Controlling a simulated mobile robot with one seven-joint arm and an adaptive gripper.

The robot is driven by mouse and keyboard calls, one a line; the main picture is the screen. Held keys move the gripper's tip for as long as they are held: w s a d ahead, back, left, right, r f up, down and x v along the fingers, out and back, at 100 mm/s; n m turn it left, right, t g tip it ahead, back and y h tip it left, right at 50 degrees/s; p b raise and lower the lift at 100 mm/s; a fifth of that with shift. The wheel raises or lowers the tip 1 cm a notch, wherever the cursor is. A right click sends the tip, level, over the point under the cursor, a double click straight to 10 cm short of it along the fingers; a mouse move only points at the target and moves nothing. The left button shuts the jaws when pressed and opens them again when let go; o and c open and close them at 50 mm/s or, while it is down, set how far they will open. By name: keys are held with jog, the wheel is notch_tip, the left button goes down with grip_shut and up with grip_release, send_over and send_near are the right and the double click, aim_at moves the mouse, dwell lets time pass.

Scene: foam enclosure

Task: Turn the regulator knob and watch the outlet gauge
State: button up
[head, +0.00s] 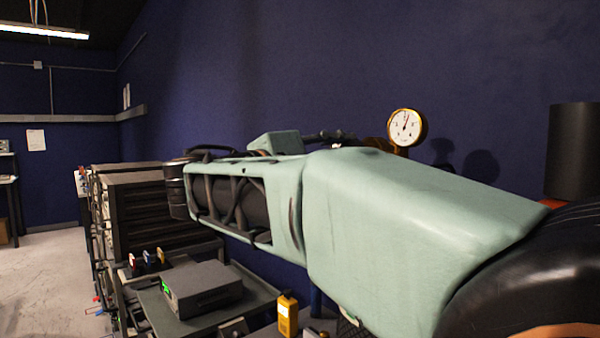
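A round gauge (405,127) with a white face and a brass-coloured rim stands against the blue wall, right of the picture's middle. Its needle points up and slightly to the right; the figures are too small to read. I cannot tell whether it is the outlet gauge. Part of a brass-coloured fitting (375,143) shows just left of it, above my pale green arm. My arm crosses the view and hides what lies below the gauge. The regulator knob cannot be made out. My gripper cannot be made out in this view.
A grey box with a green display (203,288) sits on a dark bench (160,315) below my arm. A yellow handheld device (288,314) stands at its right. Dark equipment racks (150,215) line the wall at left. Open floor (45,285) lies at far left.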

jog(key=shift+f+m+b, duration=0.1)
jog(key=shift+m+b, duration=1)
jog(key=shift+m, duration=0.6)
jog(key=o, duration=1.1)
jog(key=shift+a, duration=0.1)
jog(key=v, duration=1.2)
jog(key=shift+w, duration=0.1)
